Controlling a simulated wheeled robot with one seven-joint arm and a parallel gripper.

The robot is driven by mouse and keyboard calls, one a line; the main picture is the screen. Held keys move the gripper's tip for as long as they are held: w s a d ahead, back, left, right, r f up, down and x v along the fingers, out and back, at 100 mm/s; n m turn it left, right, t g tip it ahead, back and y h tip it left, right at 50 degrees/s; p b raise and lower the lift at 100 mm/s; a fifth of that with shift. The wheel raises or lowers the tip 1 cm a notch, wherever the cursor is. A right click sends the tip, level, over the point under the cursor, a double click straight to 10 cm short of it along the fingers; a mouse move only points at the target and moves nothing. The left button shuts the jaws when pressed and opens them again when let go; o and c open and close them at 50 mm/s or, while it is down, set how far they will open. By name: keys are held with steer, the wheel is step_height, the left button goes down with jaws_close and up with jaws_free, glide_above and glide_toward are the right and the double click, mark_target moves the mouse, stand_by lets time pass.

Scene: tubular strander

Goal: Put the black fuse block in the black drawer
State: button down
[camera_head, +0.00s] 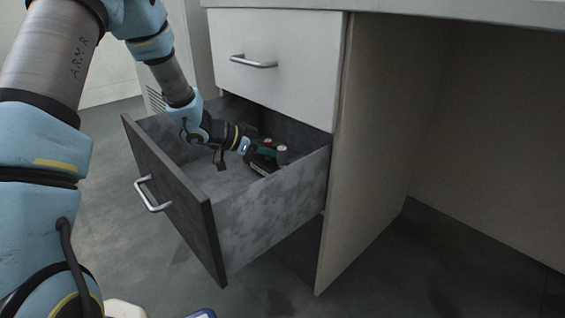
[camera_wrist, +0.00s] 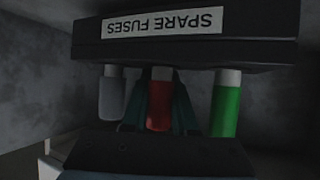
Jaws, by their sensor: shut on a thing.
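The black drawer (camera_head: 172,205) is pulled open below a white drawer. My gripper (camera_head: 257,152) is inside it, toward the back right, and is shut on the black fuse block (camera_head: 262,165). In the wrist view the fuse block (camera_wrist: 250,52) fills the top, with a "SPARE FUSES" label upside down. A grey fuse (camera_wrist: 111,98), a red fuse (camera_wrist: 159,104) and a green fuse (camera_wrist: 225,106) show against it. The fingertips are partly hidden behind the fuses. I cannot tell whether the block touches the drawer floor.
The closed white drawer (camera_head: 290,50) and the countertop (camera_head: 430,10) are above the open drawer. The cabinet side panel (camera_head: 365,150) stands to the right. The front part of the drawer floor (camera_head: 212,182) is bare.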

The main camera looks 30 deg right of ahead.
mark_target(263, 166)
steer(key=shift+s+d+f+b, duration=0.4)
steer(key=shift+s+d+f, duration=0.2)
steer(key=shift+f, duration=0.25)
steer(key=shift+f, duration=0.1)
steer(key=c, duration=0.7)
jaws_free()
steer(key=shift+a+r, duration=0.15)
steer(key=shift+r, duration=0.1)
steer(key=p+v, duration=0.3)
steer(key=v, duration=0.3)
steer(key=shift+r, duration=0.1)
steer(key=shift+w+a+r, duration=0.1)
steer(key=shift+a, duration=0.45)
